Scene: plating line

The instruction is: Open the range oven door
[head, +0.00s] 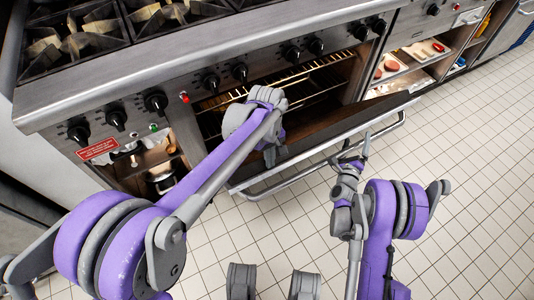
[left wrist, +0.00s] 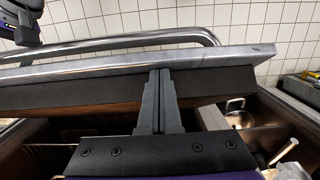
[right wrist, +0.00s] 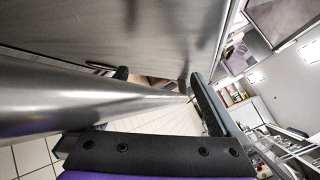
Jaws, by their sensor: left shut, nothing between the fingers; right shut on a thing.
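The range oven door (head: 302,157) is partly open, tilted outward from the range, with a dark gap behind its top edge. Its steel bar handle (head: 292,177) runs along the outer side; the handle also crosses the left wrist view (left wrist: 110,43). My right gripper (head: 350,158) is shut on the handle near its right part. In the right wrist view the bar (right wrist: 90,100) passes between the fingers. My left gripper (head: 272,156) is shut and empty on the inner side of the door, close to its top edge. Its closed fingers (left wrist: 160,100) show against the door edge. Whether they touch it is unclear.
Wire racks (head: 285,85) show inside the lit oven. Knobs (head: 155,102) line the front panel below the burner grates (head: 100,30). A compartment with a pot (head: 162,178) lies left of the oven. Shelves with food (head: 392,66) stand right. Tiled floor (head: 480,200) is clear.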

